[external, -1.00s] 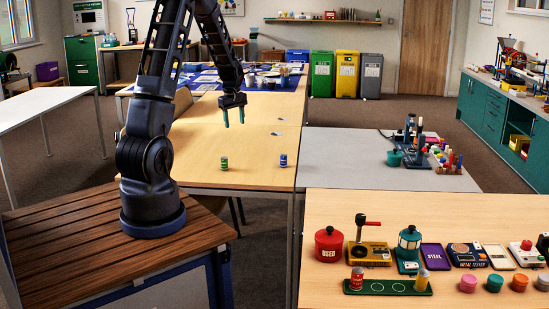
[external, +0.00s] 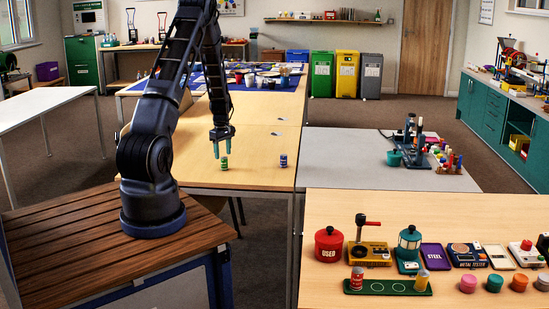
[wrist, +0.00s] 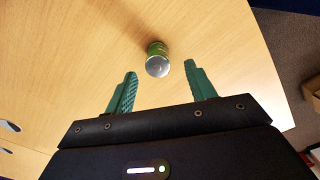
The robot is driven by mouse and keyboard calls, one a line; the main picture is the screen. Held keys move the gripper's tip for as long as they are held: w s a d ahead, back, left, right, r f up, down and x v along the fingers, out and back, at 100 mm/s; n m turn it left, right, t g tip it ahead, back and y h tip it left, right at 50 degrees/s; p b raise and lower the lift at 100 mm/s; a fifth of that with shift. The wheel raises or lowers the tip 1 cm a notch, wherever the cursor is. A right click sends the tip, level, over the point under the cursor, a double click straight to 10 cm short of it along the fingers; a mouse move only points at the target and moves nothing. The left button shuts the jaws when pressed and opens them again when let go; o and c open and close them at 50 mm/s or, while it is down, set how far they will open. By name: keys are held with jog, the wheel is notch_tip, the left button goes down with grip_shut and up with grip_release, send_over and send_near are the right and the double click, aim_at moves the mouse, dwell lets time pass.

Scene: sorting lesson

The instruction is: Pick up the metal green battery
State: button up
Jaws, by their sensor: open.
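The green battery (external: 224,163) stands upright on the light wooden table, with a silvery top. In the wrist view the battery (wrist: 157,60) is just beyond the fingertips, roughly midway between them and apart from both. My gripper (external: 223,148) is open and empty, with its teal fingers pointing down just above the battery in the external view. My gripper also shows in the wrist view (wrist: 160,72) with its two ridged green fingers spread. A blue battery (external: 283,160) stands upright to the right of the green one.
The wooden table (external: 255,180) is clear around both batteries. A grey table (external: 340,165) to the right holds a stand and small coloured pieces. The front table (external: 330,210) carries a red pot (external: 328,245), a green tray (external: 375,288) and testers.

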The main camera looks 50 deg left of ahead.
aim_at(224, 162)
jog(key=shift+w+d+f, duration=0.1)
jog(key=shift+f, duration=1.4)
jog(key=shift+w+f, duration=0.1)
jog(key=shift+f, duration=1.4)
jog(key=c, duration=1.1)
jog(key=shift+r, duration=0.15)
